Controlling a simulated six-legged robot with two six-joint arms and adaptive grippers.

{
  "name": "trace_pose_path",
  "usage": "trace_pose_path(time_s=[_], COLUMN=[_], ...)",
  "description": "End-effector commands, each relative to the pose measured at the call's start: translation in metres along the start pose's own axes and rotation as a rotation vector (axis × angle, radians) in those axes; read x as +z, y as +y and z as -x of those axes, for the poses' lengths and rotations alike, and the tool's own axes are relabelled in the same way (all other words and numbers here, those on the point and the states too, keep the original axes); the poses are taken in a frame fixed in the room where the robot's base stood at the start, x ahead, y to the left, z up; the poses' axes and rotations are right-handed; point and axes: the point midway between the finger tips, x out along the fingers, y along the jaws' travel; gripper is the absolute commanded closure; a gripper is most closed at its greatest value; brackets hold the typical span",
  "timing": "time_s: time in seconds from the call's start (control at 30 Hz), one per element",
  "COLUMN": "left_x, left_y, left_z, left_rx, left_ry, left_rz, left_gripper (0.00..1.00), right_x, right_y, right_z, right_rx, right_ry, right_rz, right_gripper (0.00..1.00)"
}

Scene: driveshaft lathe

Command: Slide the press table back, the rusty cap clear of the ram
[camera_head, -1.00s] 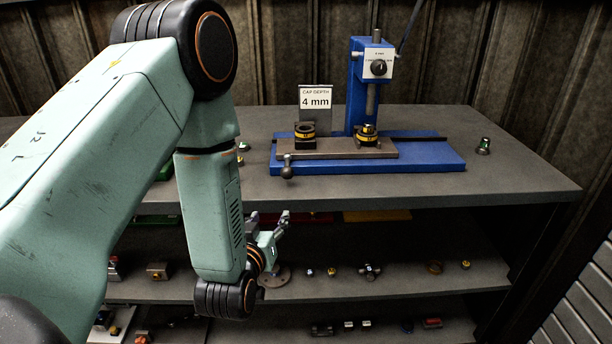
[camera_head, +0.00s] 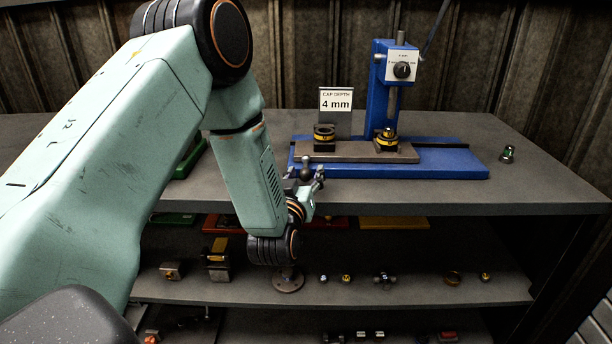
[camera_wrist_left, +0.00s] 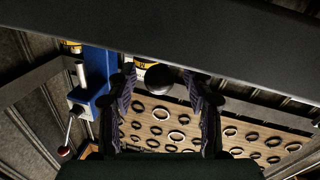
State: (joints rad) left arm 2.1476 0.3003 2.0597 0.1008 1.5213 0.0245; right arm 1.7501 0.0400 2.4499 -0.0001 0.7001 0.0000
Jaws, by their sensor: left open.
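The blue press (camera_head: 385,85) stands on its blue base (camera_head: 450,165) on the bench. The press table (camera_head: 350,152) is a grey-brown plate on that base. One yellow-banded holder (camera_head: 324,138) sits at its left. Another yellow-banded holder (camera_head: 387,140) sits at its right, under the ram, with a cap-like top; I cannot make out rust. A dark ball knob (camera_head: 305,172) is at the table's front left. My left gripper (camera_head: 308,182) is open at the knob. In the left wrist view the knob (camera_wrist_left: 160,79) shows between the fingers (camera_wrist_left: 166,98); contact is unclear.
A "CAP DEPTH 4 mm" sign (camera_head: 336,99) stands behind the left holder. The bench front edge (camera_head: 450,208) is close by my left wrist. A small green-topped part (camera_head: 507,154) is at right. Lower shelves hold several small parts.

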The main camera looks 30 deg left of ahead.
Motion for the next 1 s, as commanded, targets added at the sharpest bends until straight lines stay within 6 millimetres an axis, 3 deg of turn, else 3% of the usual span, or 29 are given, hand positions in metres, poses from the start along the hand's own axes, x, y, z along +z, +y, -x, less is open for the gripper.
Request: trace_pose_path(time_s=[0.37, 1.0], left_x=[0.0002, 0.0004], left_y=[0.0017, 0.0015], left_z=[-0.0084, -0.0081], left_rx=[0.003, 0.002], left_ry=[-0.001, -0.002], left_rz=[0.000, 0.000], left_gripper=[0.48, 1.00], right_x=[0.0001, 0.0001], right_y=[0.0000, 0.0000], right_z=[-0.0010, -0.0010], right_rx=[0.000, 0.000], right_ry=[0.000, 0.000], right_rz=[0.000, 0.000], right_gripper=[0.60, 0.60])
